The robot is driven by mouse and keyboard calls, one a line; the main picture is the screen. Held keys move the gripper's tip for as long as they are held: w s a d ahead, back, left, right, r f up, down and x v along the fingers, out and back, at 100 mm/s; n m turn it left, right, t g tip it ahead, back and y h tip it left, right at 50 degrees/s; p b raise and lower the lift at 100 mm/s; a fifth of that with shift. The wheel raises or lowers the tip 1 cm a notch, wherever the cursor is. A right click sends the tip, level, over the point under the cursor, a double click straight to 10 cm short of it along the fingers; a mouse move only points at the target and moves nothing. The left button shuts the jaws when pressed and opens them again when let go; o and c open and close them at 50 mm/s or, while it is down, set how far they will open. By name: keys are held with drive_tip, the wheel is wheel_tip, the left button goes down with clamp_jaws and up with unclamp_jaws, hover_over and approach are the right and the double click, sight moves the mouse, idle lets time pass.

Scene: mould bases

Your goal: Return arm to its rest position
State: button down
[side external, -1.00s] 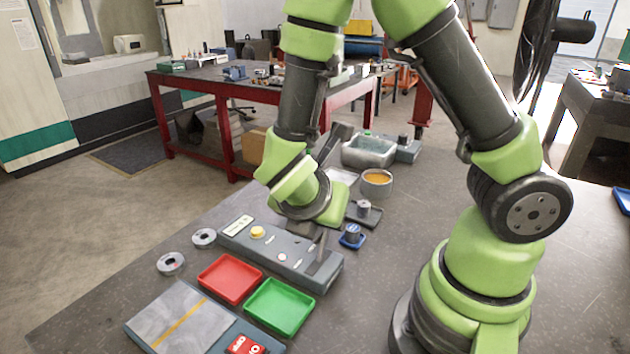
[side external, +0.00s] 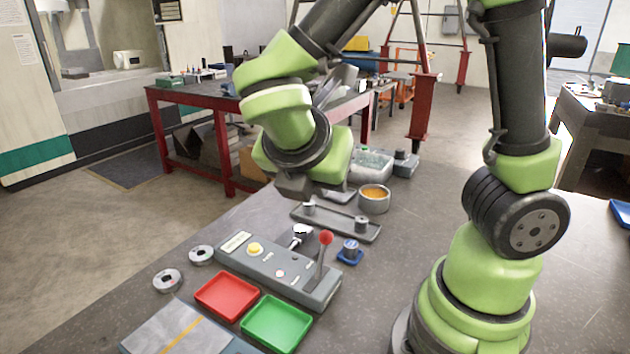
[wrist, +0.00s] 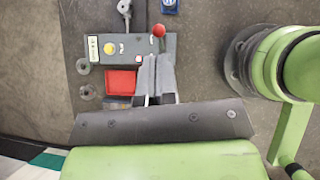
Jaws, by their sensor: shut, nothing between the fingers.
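My gripper (wrist: 155,98) is shut and empty in the wrist view. In the side external view it is raised above the bench, with its fingers hidden behind my wrist. Below it is a grey control box (side external: 282,272) with a yellow button (side external: 254,249) and a lever with a red knob (side external: 326,238). The control box (wrist: 130,48) also shows in the wrist view, partly behind the fingertips. My gripper is apart from everything on the bench.
A red tray (side external: 226,296) and a green tray (side external: 276,324) sit in front of the control box. Two metal rings (side external: 167,280) lie to its left. A blue-based part (side external: 350,251), a grey plate with pegs (side external: 335,222) and an orange-filled pot (side external: 374,198) are behind. The bench's right side is clear.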

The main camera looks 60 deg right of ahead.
drive_tip(key=s+r+m+t+y, duration=0.3)
drive_tip(key=r+m+y, duration=0.1)
drive_tip(key=m, duration=0.8)
drive_tip(key=s+a+r+m+t+y, duration=0.1)
drive_tip(key=s+r+m+t+y, duration=0.2)
drive_tip(key=m, duration=0.9)
drive_tip(key=s+r+y, duration=0.1)
drive_tip(key=y, duration=0.1)
drive_tip(key=shift+a+y, duration=0.2)
drive_tip(key=shift+y, duration=0.2)
